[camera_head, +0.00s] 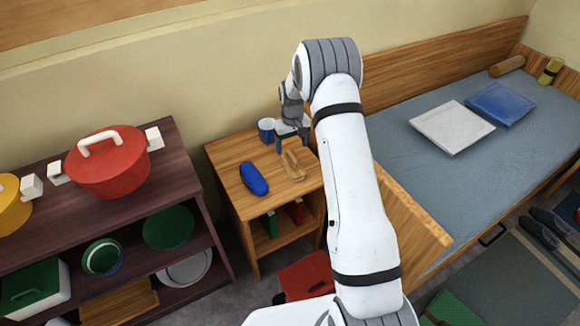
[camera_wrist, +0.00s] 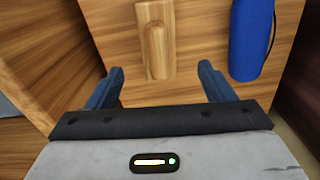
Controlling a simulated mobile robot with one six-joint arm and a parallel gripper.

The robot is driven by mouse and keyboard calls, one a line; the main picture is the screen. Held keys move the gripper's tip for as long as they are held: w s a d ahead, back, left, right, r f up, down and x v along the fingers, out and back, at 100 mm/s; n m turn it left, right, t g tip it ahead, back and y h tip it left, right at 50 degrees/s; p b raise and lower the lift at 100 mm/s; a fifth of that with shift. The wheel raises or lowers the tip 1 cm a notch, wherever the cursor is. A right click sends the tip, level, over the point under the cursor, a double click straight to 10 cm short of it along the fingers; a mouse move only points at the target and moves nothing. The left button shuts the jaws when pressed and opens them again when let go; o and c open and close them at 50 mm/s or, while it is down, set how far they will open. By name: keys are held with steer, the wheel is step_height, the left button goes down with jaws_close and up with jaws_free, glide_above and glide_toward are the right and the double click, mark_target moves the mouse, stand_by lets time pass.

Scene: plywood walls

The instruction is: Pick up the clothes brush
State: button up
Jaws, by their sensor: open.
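A light wooden piece, which looks like the clothes brush (camera_head: 293,166), lies on top of the small wooden bedside table (camera_head: 235,158). It also shows in the wrist view (camera_wrist: 155,42), at the top middle, lying lengthwise away from me. Its bristles cannot be made out. My gripper (camera_head: 291,136) is over the back part of the table, close to the brush. In the wrist view my gripper (camera_wrist: 161,70) is open and empty, with its two blue fingers to either side of the brush's line and the brush beyond the tips.
A blue case (camera_head: 253,179) lies left of the brush, and in the wrist view it (camera_wrist: 250,38) is near the right finger. A blue cup (camera_head: 267,130) stands at the table's back. A bed (camera_head: 400,165) is to the right; a dark shelf (camera_head: 60,222) with pots is to the left.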

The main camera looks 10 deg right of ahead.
mark_target(293, 156)
step_height(293, 156, down, 9)
steer(key=shift+s+d+r+p, duration=0.1)
steer(key=shift+d+p, duration=0.05)
steer(key=shift+p, duration=0.4)
steer(key=shift+c, duration=0.3)
steer(key=c, duration=1)
